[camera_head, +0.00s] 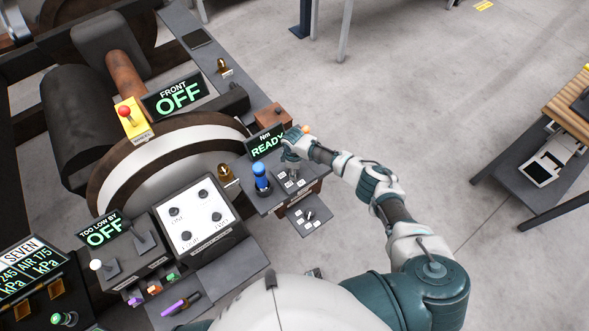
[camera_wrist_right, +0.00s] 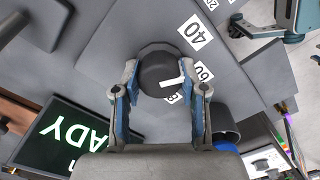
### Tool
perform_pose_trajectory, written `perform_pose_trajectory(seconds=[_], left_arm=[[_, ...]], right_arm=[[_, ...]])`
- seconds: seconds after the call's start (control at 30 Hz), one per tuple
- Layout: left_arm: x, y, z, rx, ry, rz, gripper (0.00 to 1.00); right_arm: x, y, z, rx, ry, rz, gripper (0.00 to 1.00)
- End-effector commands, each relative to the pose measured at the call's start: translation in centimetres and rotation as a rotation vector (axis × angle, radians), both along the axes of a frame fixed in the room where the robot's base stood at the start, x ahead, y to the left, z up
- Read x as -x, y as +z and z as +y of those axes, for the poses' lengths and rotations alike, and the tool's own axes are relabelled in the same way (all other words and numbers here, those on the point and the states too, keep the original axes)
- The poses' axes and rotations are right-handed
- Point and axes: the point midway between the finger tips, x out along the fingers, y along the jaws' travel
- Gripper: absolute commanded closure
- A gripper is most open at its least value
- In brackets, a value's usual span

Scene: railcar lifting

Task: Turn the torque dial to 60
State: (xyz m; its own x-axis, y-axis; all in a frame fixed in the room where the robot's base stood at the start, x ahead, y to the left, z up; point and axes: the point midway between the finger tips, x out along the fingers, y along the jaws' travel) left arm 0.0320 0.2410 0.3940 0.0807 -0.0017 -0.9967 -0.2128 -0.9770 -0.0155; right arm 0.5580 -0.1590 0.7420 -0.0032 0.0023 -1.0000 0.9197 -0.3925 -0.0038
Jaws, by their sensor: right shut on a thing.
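The torque dial (camera_wrist_right: 157,66) is a dark round knob with a white pointer mark, shown in the right wrist view. My right gripper (camera_wrist_right: 165,85) is shut on it, one finger on either side. The white mark points right, roughly toward the 60 label (camera_wrist_right: 204,72). The 40 label (camera_wrist_right: 195,32) lies above it, and an 80 label (camera_wrist_right: 171,99) is partly hidden below. In the head view my right gripper (camera_head: 291,158) covers the dial beside the Nm display (camera_head: 267,142), which reads READY. My left gripper is not in view.
A blue-topped knob (camera_head: 261,178) stands close left of my right gripper. An orange-brown box (camera_head: 273,115) sits behind it. A small switch panel (camera_head: 308,214) lies in front. A white panel (camera_head: 196,216) with several black knobs is further left. Open floor lies to the right.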

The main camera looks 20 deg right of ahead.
Motion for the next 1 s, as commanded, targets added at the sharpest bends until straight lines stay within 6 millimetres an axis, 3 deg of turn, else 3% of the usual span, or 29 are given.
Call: perform_pose_trajectory(seconds=[0.03, 0.6, 1.0], left_arm=[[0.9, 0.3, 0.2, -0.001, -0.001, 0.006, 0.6], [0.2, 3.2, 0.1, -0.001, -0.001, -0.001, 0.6], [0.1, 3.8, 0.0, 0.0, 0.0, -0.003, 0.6]], right_arm=[[-0.3, 0.7, 0.6, -0.013, -0.04, -0.01, 0.93], [-0.6, 0.6, 0.3, -0.011, -0.528, -0.01, 0.93], [-0.8, 0.6, 0.2, -0.013, -0.679, -0.012, 0.93]])
